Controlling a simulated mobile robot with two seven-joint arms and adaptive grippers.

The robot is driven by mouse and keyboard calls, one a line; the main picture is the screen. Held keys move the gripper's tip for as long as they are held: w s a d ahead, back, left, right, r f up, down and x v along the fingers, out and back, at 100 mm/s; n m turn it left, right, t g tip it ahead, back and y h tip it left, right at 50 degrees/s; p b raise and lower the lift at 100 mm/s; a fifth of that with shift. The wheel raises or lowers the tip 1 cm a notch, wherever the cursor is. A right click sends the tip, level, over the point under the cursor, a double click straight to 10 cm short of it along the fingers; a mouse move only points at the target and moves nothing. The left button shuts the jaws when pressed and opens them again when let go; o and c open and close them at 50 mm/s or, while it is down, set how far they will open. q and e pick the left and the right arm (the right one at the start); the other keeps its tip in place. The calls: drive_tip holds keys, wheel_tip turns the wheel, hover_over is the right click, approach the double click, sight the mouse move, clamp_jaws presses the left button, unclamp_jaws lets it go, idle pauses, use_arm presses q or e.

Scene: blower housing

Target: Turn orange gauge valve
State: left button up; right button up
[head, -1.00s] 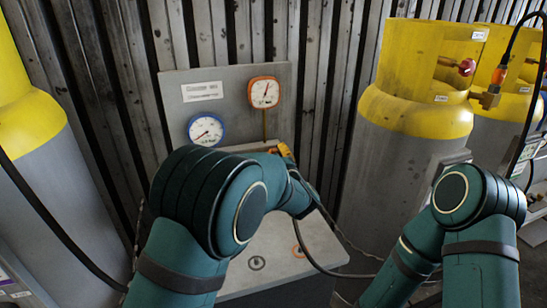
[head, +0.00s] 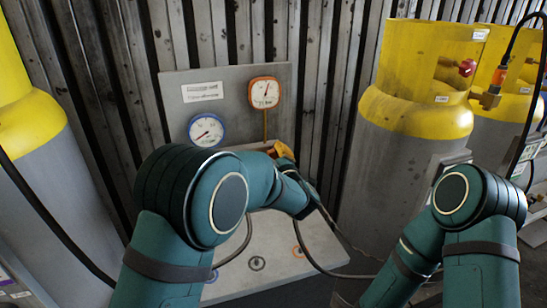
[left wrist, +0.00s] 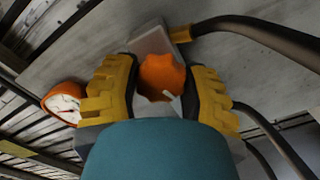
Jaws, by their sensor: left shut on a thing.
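The orange valve knob (left wrist: 160,77) sits between the yellow fingers of my left gripper (left wrist: 164,92) in the left wrist view, with a finger on each side. The left gripper is shut on it. In the head view the left gripper (head: 281,152) is at the panel below the orange-rimmed gauge (head: 264,93), and my forearm hides most of the valve. The orange gauge also shows at the left of the left wrist view (left wrist: 65,103). My right arm is at the lower right of the head view, and its gripper is out of sight.
A blue-rimmed gauge (head: 206,130) is on the grey panel (head: 230,85). Yellow-topped cylinders stand at left (head: 35,130) and right (head: 418,110). A black hose (head: 318,265) loops over the grey surface below the panel. A corrugated wall is behind.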

use_arm(q)
drive_tip(key=o, duration=1.2)
drive_tip(key=v, duration=1.2)
